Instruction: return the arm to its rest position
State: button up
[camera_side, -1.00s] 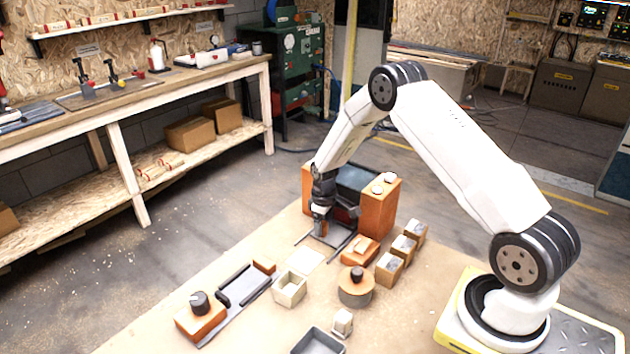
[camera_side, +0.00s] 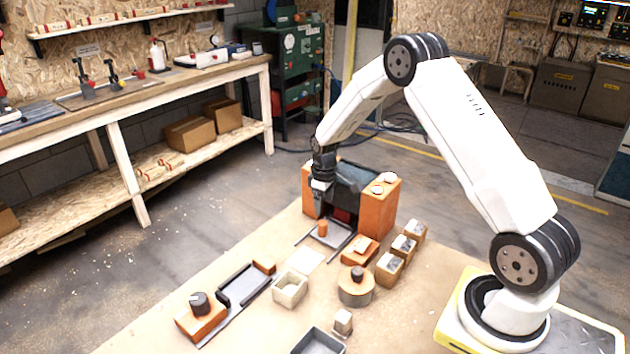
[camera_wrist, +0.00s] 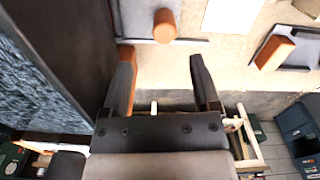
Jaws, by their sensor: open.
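My gripper (camera_side: 317,212) is above the work board, at the left front of the orange block fixture (camera_side: 376,212). In the wrist view my gripper (camera_wrist: 164,62) shows two separated fingers with nothing held between them. An orange cylinder (camera_side: 322,228) stands on a dark-railed grey tray (camera_side: 338,239) below my gripper. The orange cylinder also shows in the wrist view (camera_wrist: 164,26), beyond the fingertips and apart from them. The fixture has a dark panel between its two orange sides.
A dark-railed track (camera_side: 245,287) lies at left. The air above the board's front is clear.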

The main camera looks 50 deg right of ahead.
jog(key=shift+r, duration=0.1)
dwell(0.3)
jog(key=shift+s+a+r, duration=0.15)
jog(key=shift+a+r, duration=0.15)
jog(key=shift+a, duration=0.1)
jog(key=s+a+r+m+t, duration=0.1)
jog(key=s+a+r, duration=0.4)
jog(key=s+a, duration=0.3)
jog(key=s+a+r+t, duration=0.1)
jog(key=s+a+r, duration=0.3)
jog(key=s+a, duration=0.5)
jog(key=shift+s+r+m+t, duration=0.3)
jog(key=shift+s+r+m, duration=0.1)
jog(key=shift+s, duration=0.2)
